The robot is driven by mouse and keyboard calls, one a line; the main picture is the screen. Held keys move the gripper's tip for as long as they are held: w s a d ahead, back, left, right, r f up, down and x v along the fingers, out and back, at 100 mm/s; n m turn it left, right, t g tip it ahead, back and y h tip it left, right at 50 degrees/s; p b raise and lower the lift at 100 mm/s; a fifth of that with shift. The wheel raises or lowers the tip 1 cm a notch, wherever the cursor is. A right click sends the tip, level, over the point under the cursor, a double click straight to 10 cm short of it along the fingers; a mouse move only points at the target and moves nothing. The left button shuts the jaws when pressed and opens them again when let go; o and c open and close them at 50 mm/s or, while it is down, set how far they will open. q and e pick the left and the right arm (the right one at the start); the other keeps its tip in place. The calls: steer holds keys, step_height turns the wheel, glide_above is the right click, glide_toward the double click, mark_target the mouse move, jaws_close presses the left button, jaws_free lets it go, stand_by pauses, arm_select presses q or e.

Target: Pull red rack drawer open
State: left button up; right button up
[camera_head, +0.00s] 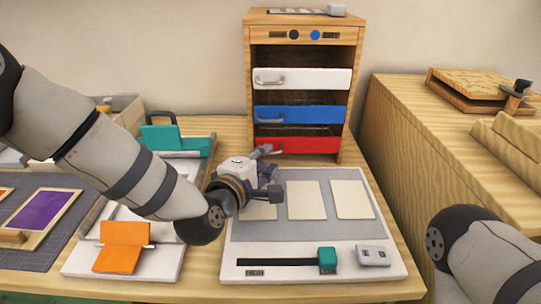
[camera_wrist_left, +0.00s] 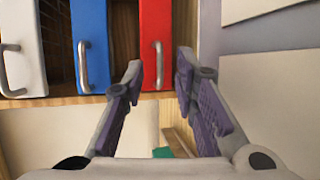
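The red drawer (camera_head: 305,145) is the lowest of three drawer fronts in a wooden rack (camera_head: 347,104), and appears closed. Its grey handle is hidden behind my gripper in the head view. My left gripper (camera_head: 268,164) is in front of the drawer's left part. In the left wrist view the red drawer (camera_wrist_left: 157,18) shows its upright-looking metal handle (camera_wrist_left: 157,66) between the fingertips of my left gripper (camera_wrist_left: 160,72). The fingers are open on either side of the handle, with gaps; I cannot tell the exact depth. My right gripper is out of view.
A blue drawer (camera_head: 315,113) and a white drawer (camera_head: 320,79) sit above. A grey board with pale cards (camera_head: 305,200) lies in front of the rack. A wooden cabinet (camera_head: 420,130) stands at right, and teal (camera_head: 165,141) and orange (camera_head: 125,233) items at left.

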mark_target(271, 153)
arm_select(q)
steer(key=x, duration=0.3)
steer(key=shift+w, duration=0.1)
steer(key=shift+c, duration=0.5)
jaws_close()
